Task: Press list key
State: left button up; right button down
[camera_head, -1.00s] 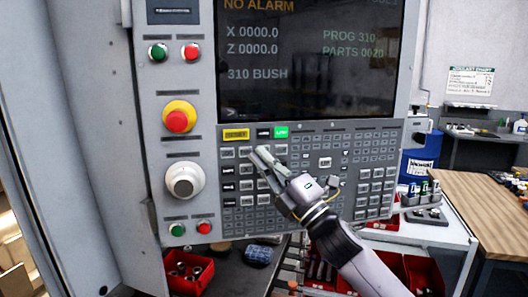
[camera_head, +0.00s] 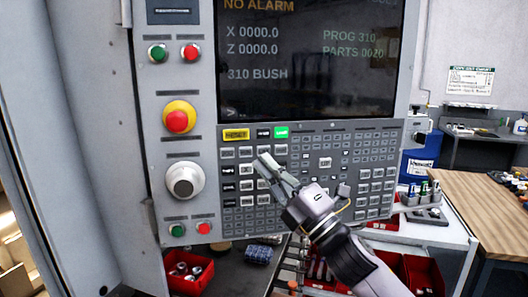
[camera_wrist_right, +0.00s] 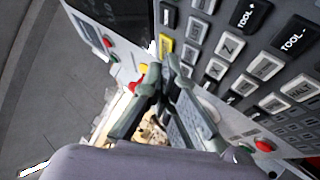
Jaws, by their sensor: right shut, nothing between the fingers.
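The control panel's keypad (camera_head: 345,150) sits below the dark screen, with rows of small grey keys, a yellow key (camera_head: 236,134) and a lit green key (camera_head: 281,132). No key can be read as the list key in the head view. My right gripper (camera_head: 264,162) is shut and empty, its fingertips in front of the upper left keys. Whether they touch a key I cannot tell. In the right wrist view the fingers (camera_wrist_right: 165,68) show beside the panel, with large keys such as TOOL - (camera_wrist_right: 293,38) close by. My left gripper is not in view.
A red emergency button (camera_head: 178,121) and a white dial (camera_head: 184,181) stand left of the keypad. The screen (camera_head: 310,60) reads NO ALARM. Red bins (camera_head: 188,272) lie below the panel, and a wooden table (camera_head: 480,205) stands at right.

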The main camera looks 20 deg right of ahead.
jog(key=shift+s+a, duration=0.1)
jog(key=shift+s, duration=1)
